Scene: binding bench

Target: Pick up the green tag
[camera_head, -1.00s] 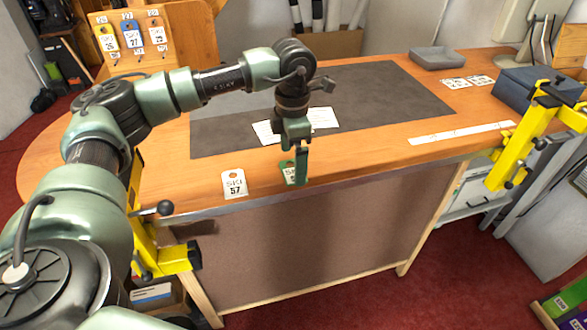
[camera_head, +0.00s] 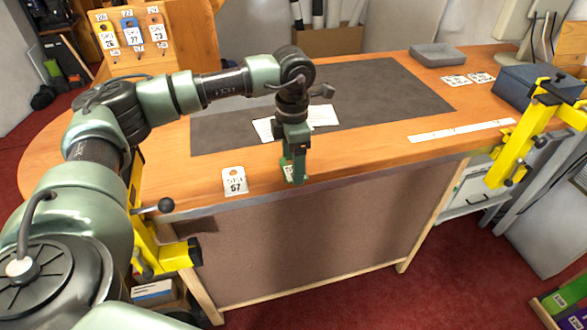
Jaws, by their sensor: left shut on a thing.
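The green tag (camera_head: 289,171) is at the front edge of the bench, mostly hidden by my left gripper; a bit of its green and its pale label shows. My left gripper (camera_head: 294,174) points down and is shut on the tag. I cannot tell whether the tag still touches the bench top. A white tag marked 57 (camera_head: 234,182) lies on the wood to the left, apart from the gripper. My right gripper is not in view.
A dark mat (camera_head: 385,90) with white papers (camera_head: 322,117) covers the middle of the bench. A white ruler (camera_head: 460,131), grey tray (camera_head: 437,57) and blue box (camera_head: 530,88) are to the right. Tags hang on a wooden rack (camera_head: 155,63) at back left. Yellow clamps (camera_head: 520,145) stand at the front.

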